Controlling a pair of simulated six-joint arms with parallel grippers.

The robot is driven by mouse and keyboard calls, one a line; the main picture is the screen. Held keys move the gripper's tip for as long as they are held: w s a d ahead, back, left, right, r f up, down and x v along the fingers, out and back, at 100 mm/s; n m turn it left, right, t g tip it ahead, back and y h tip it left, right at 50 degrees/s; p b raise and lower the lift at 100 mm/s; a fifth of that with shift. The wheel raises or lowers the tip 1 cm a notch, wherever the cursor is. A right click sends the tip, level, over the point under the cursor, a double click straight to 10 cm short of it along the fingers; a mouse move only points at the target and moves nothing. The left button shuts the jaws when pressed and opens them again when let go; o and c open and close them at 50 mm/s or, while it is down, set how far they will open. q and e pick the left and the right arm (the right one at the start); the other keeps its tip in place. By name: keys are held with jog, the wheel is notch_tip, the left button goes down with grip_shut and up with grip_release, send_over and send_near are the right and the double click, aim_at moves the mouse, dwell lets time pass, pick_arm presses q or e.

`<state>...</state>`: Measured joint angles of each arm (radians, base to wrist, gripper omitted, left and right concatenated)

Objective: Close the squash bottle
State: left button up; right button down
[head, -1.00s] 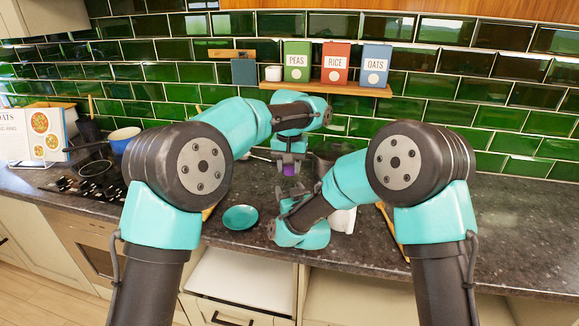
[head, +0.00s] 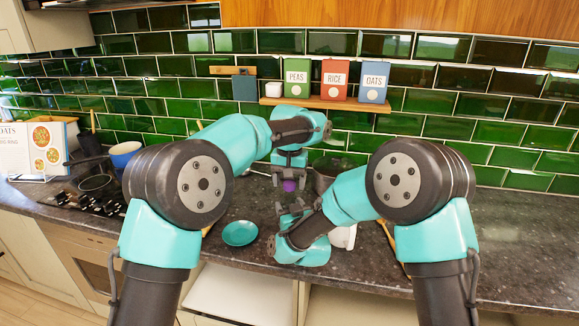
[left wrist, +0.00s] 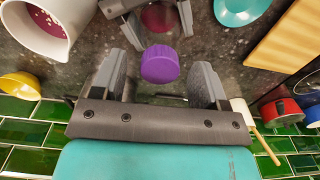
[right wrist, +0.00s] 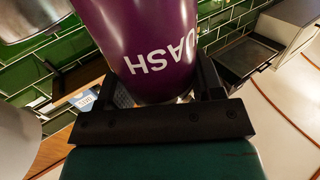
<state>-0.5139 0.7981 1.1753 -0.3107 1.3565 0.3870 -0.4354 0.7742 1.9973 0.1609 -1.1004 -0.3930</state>
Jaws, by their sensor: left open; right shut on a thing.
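The squash bottle (right wrist: 150,45) is dark purple with white lettering and fills the middle of the right wrist view. My right gripper (head: 294,212) is shut on its body; in the left wrist view the body (left wrist: 158,18) shows between those fingers. The purple cap (left wrist: 160,64) is at the bottle's top end in the left wrist view, and it shows small in the head view (head: 290,186). I cannot tell whether it is fully seated. My left gripper (head: 289,181) is open, with its fingers on either side of the cap and gaps visible between.
A teal plate (head: 240,233) lies on the counter left of the grippers. A white vessel (head: 343,237) stands close to my right gripper. A dark pot (head: 333,165) is behind.

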pick_arm(q)
notch_tip(320, 180, up, 12)
jog(key=shift+f, duration=0.15)
dwell(0.4)
pick_arm(e)
jog(key=shift+c, duration=0.9)
grip_release()
jog(key=shift+s, duration=0.15)
jog(key=v, duration=1.7)
